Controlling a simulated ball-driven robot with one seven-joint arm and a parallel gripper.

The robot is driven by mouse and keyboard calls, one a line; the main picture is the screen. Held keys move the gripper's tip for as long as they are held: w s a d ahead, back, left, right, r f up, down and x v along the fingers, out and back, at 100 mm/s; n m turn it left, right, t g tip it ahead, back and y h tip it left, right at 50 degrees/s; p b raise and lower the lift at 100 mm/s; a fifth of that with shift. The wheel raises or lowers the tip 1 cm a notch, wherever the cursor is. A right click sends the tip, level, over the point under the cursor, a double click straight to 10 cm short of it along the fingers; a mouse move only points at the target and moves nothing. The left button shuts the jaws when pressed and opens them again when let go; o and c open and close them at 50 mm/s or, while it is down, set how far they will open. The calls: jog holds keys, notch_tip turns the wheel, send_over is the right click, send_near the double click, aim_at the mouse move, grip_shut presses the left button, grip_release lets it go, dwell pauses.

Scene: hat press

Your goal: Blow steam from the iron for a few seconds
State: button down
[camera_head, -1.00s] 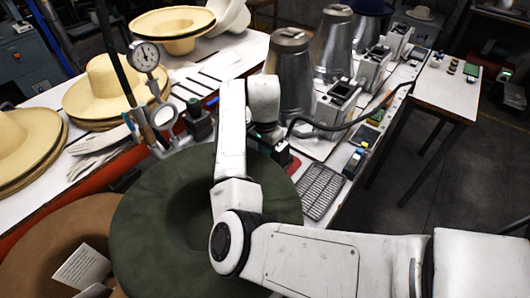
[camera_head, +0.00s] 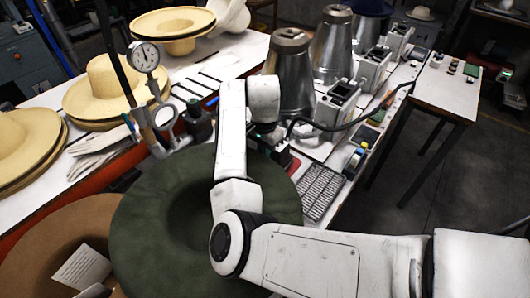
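A small dark iron (camera_head: 281,152) with a black hose or cord stands by a red pad (camera_head: 294,165) at the near end of the white bench. My gripper (camera_head: 268,141) is at the iron, just below the white wrist link. My arm and the iron's dark body hide its fingers, so I cannot tell whether they are closed on the handle. No steam shows.
A dark green felt hat (camera_head: 150,225) lies under my arm at the front. A metal grille (camera_head: 320,192) lies right of the iron. Metal hat blocks (camera_head: 290,80) stand behind it. A pressure gauge (camera_head: 145,55) and straw hats (camera_head: 108,88) are at left.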

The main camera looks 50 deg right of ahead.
jog(key=shift+f+b, duration=0.5)
jog(key=shift+f, duration=0.55)
dwell(0.8)
notch_tip(320, 180, up, 7)
jog(key=p, duration=0.7)
jog(key=shift+r, duration=0.1)
dwell(0.7)
